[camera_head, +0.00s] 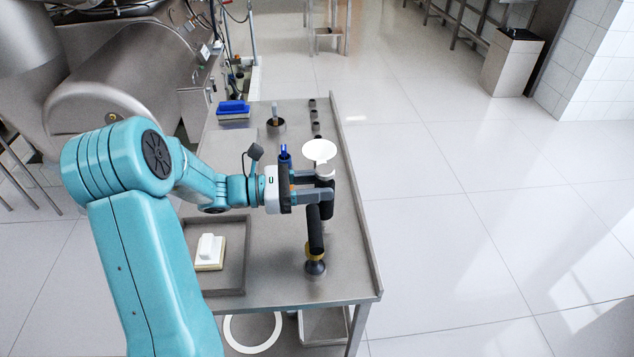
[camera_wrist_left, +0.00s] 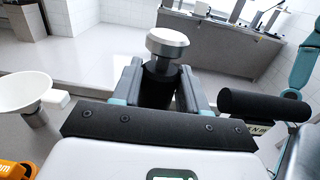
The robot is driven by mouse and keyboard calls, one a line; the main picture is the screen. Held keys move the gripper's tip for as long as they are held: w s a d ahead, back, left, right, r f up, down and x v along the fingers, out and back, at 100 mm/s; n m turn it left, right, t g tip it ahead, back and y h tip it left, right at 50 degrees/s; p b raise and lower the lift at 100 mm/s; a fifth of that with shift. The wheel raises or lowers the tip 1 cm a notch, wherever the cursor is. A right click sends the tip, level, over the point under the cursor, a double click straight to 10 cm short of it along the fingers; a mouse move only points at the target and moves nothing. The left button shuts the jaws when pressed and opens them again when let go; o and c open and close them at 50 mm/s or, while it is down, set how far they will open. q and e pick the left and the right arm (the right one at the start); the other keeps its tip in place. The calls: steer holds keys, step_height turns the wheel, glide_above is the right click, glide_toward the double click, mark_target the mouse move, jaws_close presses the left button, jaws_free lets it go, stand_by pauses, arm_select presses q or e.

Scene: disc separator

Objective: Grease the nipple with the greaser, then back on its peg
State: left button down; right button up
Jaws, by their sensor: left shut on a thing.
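My left gripper (camera_head: 328,185) is shut on a black cylinder with a silver cap (camera_head: 325,171), which seems to be the greaser. It is held upright above the steel table (camera_head: 345,260). In the left wrist view, the greaser (camera_wrist_left: 167,45) stands between the two fingers (camera_wrist_left: 160,85), and its lower part is hidden by the gripper. I cannot make out the nipple, and I cannot tell which post is the greaser's peg. My right gripper is not in view.
A black-handled tool with a yellow collar (camera_head: 315,232) stands close in front of the gripper. A white round dish (camera_head: 319,150) is just behind it. A grey tray (camera_head: 228,283) holds a white-handled block (camera_head: 210,250). Small dark posts (camera_head: 315,126) line the table's far right.

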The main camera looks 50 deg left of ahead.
arm_select(q)
steer(key=shift+f+b, duration=0.7)
steer(key=shift+f, duration=0.35)
stand_by(0.6)
steer(key=shift+f, duration=0.2)
steer(key=c, duration=0.5)
jaws_free()
steer(key=s+a+r+p, duration=0.4)
steer(key=s+a, duration=0.6)
steer(key=s, duration=0.3)
steer(key=shift+r, duration=0.15)
